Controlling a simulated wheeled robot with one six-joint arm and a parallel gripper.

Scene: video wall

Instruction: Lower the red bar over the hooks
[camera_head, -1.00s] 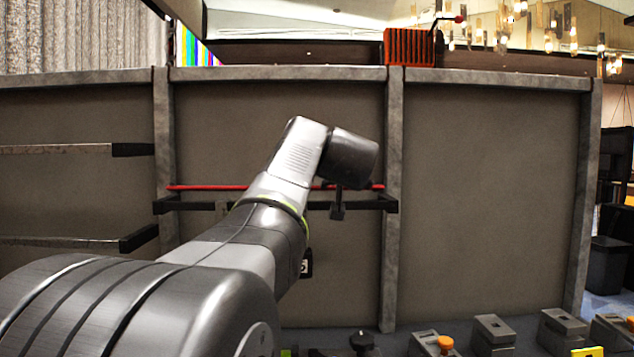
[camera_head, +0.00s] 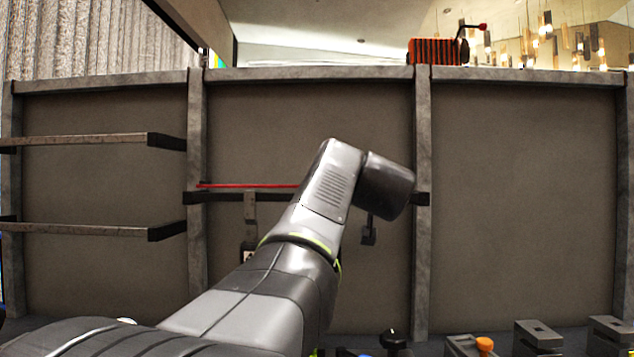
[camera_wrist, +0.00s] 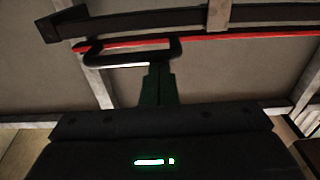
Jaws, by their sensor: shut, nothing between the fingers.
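The red bar (camera_head: 245,186) runs level just above a black rail (camera_head: 225,198) on the middle wall panel. My arm hides its right part. In the wrist view, which seems upside down, the red bar (camera_wrist: 235,36) shows below the rail (camera_wrist: 150,20). A grey hook-like strap (camera_head: 250,207) hangs over the rail, with a dark tag below it.
Two shelf-like arms (camera_head: 85,138) jut from the left panel. Grey posts (camera_head: 423,270) divide the wall. An orange ribbed box (camera_head: 437,51) stands on the top edge. Grey blocks and a black knob (camera_head: 393,338) line the bottom right. The right panel is bare.

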